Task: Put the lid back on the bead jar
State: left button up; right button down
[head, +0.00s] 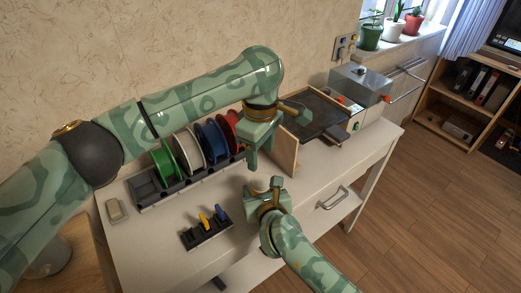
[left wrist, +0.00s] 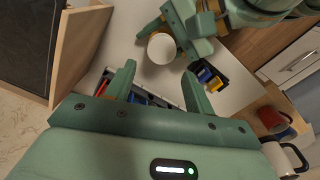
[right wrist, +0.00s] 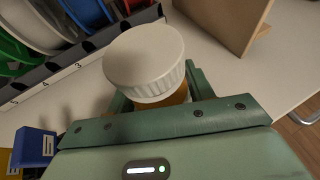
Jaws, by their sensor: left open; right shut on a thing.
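The white ribbed lid (right wrist: 145,58) sits over the mouth of the amber bead jar (right wrist: 180,95) in the right wrist view; I cannot tell whether it is seated tightly. My right gripper (head: 264,187) is shut on the jar, low over the front of the bench. The lid also shows as a pale disc in the left wrist view (left wrist: 161,48). My left gripper (head: 266,152) is open and empty, above and behind the right one, its fingers pointing down. In the left wrist view the lid lies just beyond the open left fingertips (left wrist: 158,72), apart from them.
A rack (head: 190,187) holds green, white, blue and red spools along the wall. A small black holder (head: 207,236) with yellow and blue pieces stands at the front. A wooden panel (head: 286,151), a dark tray (head: 318,118) and a grey machine (head: 360,88) are to the right.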

aim_at(260, 179)
pick_arm(q)
jog(key=shift+s, duration=0.1)
jog(key=shift+f, duration=4.05)
jog(key=c, duration=0.8)
jog(key=m, duration=1.6)
